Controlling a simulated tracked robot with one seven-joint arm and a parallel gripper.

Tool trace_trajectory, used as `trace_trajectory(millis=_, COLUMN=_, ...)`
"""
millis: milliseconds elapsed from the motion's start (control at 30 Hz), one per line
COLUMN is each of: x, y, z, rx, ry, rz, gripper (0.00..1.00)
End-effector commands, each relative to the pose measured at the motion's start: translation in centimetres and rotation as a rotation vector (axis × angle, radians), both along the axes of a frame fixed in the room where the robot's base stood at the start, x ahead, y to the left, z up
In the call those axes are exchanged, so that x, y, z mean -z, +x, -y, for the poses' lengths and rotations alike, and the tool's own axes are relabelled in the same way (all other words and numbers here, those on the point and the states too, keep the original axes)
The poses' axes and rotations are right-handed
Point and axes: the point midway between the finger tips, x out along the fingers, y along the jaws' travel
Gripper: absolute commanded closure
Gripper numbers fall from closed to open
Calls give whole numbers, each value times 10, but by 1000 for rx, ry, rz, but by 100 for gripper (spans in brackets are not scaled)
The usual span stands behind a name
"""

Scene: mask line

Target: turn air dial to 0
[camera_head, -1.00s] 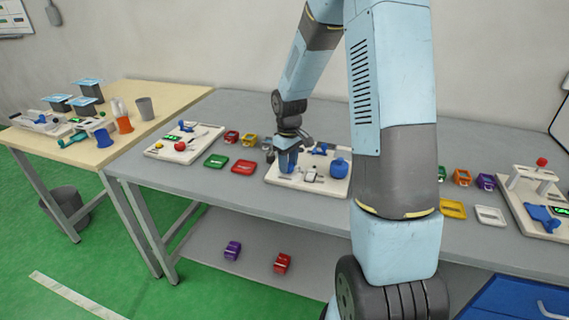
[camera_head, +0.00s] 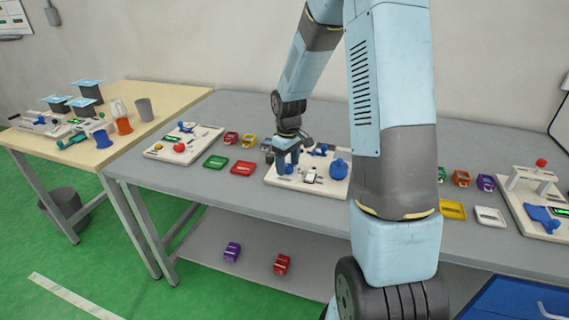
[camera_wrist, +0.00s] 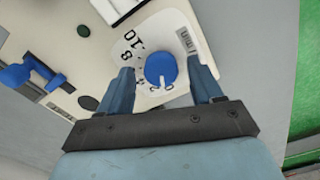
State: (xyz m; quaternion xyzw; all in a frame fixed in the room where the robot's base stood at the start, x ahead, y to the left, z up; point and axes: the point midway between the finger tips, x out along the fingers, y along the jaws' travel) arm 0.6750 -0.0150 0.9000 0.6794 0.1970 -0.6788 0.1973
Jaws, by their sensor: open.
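The air dial, a round blue knob (camera_wrist: 160,69) with a white pointer mark, sits on a white panel printed with a scale. The 10 and 8 are readable to the upper left. The mark points toward the bottom of the picture, at small digits I cannot read surely. My gripper (camera_wrist: 162,82) is open, with one blue finger on each side of the knob; I cannot tell if either touches it. In the head view my gripper (camera_head: 287,164) is low over the left part of the white board (camera_head: 342,192), hiding most of the dial.
The same board carries a blue round part (camera_head: 340,168) and a blue valve (camera_head: 319,149) to the right of my gripper. Red (camera_head: 243,168) and green (camera_head: 215,161) trays lie left of the board. The grey table's front edge is close.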

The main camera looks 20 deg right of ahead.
Motion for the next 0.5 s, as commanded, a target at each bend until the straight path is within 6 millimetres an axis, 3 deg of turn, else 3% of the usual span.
trace_trajectory(millis=167, x=-15, y=1, z=0, rx=0, ry=-1, rz=3, gripper=35)
trace_trajectory(millis=500, x=-80, y=2, z=1, rx=0, ry=-1, rz=4, gripper=35)
